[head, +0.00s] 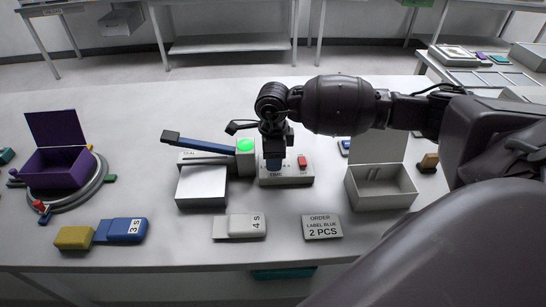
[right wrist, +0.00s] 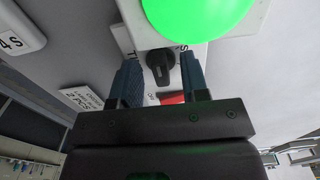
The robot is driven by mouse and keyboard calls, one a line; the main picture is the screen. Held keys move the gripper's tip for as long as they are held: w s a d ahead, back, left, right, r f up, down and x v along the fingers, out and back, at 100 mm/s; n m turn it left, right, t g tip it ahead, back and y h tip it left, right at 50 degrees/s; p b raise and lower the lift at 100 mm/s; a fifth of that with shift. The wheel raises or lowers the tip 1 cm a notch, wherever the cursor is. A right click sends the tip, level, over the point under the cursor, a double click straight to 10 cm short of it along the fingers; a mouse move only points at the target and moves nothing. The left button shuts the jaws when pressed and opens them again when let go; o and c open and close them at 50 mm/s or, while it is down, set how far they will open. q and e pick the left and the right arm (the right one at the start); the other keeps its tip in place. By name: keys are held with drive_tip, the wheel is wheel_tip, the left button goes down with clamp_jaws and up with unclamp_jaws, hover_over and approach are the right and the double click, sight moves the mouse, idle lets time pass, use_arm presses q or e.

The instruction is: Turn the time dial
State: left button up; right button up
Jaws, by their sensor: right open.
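The time dial (right wrist: 160,66) is a small black knob on a white control box, seen in the right wrist view. In the head view the dial is hidden behind my right gripper (head: 274,163), which points down over the control box (head: 292,180). In the right wrist view my right gripper (right wrist: 161,80) is open, with one blue finger on each side of the dial. A gap shows between each finger and the knob. A red switch (head: 302,161) sits on the same box. My left gripper is not in view.
A sealer with a blue lever (head: 212,144) and a green dome (head: 245,145) stands left of the control box. An open white box (head: 385,190) stands to the right. An order sign (head: 322,227) and a white 4S block (head: 240,226) lie in front. A purple box (head: 58,168) is far left.

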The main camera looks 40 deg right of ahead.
drive_tip(key=shift+f, duration=0.15)
drive_tip(key=shift+c, duration=0.3)
clamp_jaws()
